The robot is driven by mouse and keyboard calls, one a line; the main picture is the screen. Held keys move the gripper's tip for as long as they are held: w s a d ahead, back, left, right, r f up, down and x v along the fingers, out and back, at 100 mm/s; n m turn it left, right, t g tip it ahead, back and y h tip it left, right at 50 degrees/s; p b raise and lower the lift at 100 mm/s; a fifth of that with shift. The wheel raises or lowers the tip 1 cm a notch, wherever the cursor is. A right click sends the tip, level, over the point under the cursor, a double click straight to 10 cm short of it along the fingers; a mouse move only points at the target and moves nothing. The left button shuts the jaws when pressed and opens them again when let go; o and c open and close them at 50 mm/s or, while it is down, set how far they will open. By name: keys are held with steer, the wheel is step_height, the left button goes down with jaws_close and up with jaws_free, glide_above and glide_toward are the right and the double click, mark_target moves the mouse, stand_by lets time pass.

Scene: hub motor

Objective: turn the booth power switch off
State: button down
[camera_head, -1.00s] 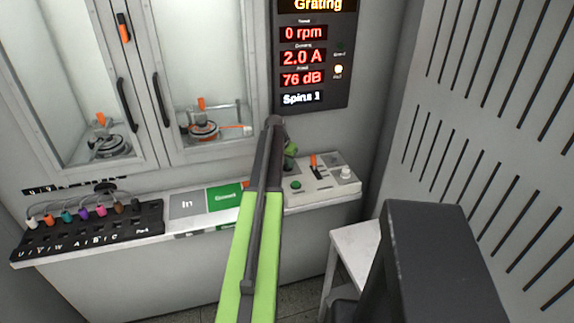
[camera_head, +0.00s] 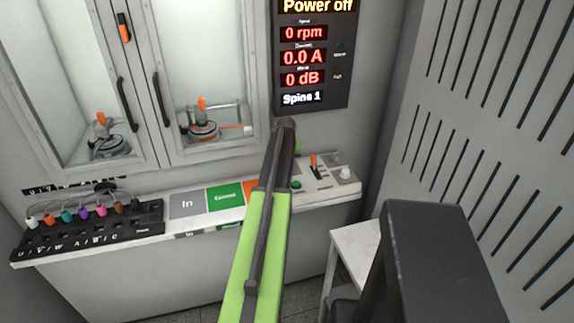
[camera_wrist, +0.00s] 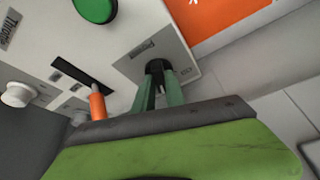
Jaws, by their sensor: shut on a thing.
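The power switch (camera_wrist: 157,66) is a small dark part on a grey plate of the control panel, seen in the wrist view between my gripper's fingertips. My gripper (camera_wrist: 158,85) has its two green fingers shut around it. The fingers hide most of the switch, so its lever position is not clear. In the head view my arm covers the switch, and the control panel (camera_head: 325,184) shows to the right of it. The display (camera_head: 312,55) reads "Power off", 0 rpm, 0.0 A and 0 dB.
A green button (camera_wrist: 95,8) and an orange-tipped lever (camera_wrist: 97,104) are close to my fingers. Two glass-doored cabinets stand behind the ledge. A socket strip with coloured plugs (camera_head: 90,230) lies at the left. A white table (camera_head: 357,240) stands at the right.

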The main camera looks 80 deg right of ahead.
steer(key=n, duration=0.2)
steer(key=n+t, duration=0.1)
steer(key=n, duration=0.1)
steer(key=s+n+t+y, duration=0.1)
steer(key=n, duration=0.2)
steer(key=shift+s+d, duration=0.1)
steer(key=shift+d, duration=0.25)
steer(key=n+t, duration=0.1)
steer(key=n, duration=0.2)
steer(key=shift+d+n+y, duration=0.1)
steer(key=shift+n+y, duration=0.2)
steer(key=shift+y, duration=0.1)
steer(key=shift+n+t+y, duration=0.3)
steer(key=shift+n+y, duration=0.1)
steer(key=shift+n, duration=1)
steer(key=c, duration=1.5)
jaws_free()
steer(key=shift+o, duration=0.6)
